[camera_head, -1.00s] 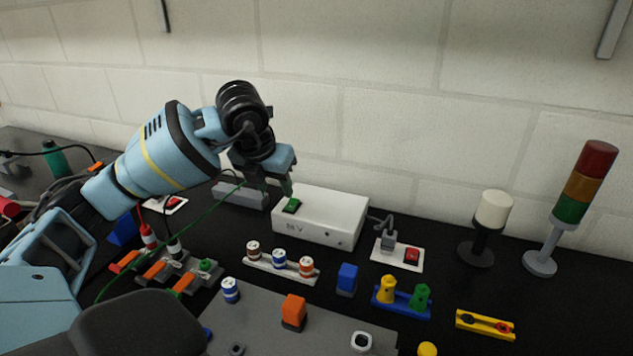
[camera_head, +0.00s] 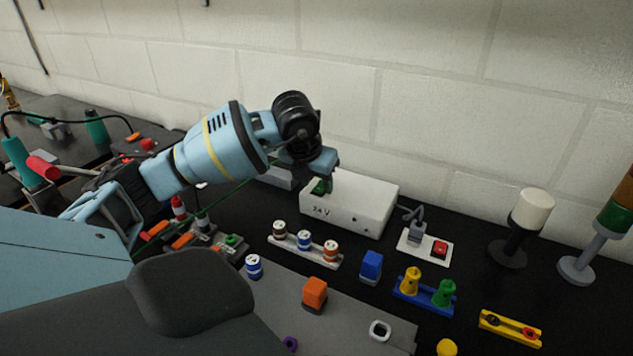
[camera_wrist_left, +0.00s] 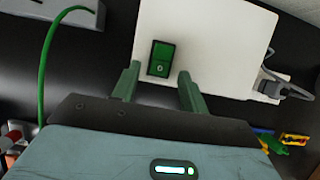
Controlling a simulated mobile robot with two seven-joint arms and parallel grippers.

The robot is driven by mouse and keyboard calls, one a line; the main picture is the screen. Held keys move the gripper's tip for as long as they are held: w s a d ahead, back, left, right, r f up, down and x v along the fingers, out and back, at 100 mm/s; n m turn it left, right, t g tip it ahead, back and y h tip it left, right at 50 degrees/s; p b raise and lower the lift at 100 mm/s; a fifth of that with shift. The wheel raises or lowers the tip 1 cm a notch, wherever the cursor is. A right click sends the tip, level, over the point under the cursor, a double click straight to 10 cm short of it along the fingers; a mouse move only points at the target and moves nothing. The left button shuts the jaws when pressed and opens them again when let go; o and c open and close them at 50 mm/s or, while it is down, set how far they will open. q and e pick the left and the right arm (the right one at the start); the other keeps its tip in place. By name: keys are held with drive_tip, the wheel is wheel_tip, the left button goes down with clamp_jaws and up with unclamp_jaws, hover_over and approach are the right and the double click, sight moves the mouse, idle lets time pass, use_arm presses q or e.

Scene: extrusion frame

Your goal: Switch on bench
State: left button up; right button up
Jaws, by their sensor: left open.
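The white 24 V box (camera_head: 362,210) stands on the black bench against the wall. Its green rocker switch (camera_wrist_left: 161,58) shows on the box's top in the left wrist view, with a mark at its near end. In the head view the switch is mostly hidden by my gripper. My left gripper (camera_head: 321,188) is over the box's left end. In the left wrist view its two green fingers (camera_wrist_left: 156,82) are open and empty, one to each side of the switch's near end. I cannot tell whether they touch the box. My right gripper is not in view.
A row of small cylinders (camera_head: 304,242), a blue block (camera_head: 371,266) and an orange block (camera_head: 315,293) stand in front. A green cable (camera_wrist_left: 49,55) runs left of the gripper. A white-topped lamp (camera_head: 532,208) stands right.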

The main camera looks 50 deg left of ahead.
use_arm(q)
drive_tip(key=shift+w+f, duration=0.15)
drive_tip(key=shift+f, duration=0.15)
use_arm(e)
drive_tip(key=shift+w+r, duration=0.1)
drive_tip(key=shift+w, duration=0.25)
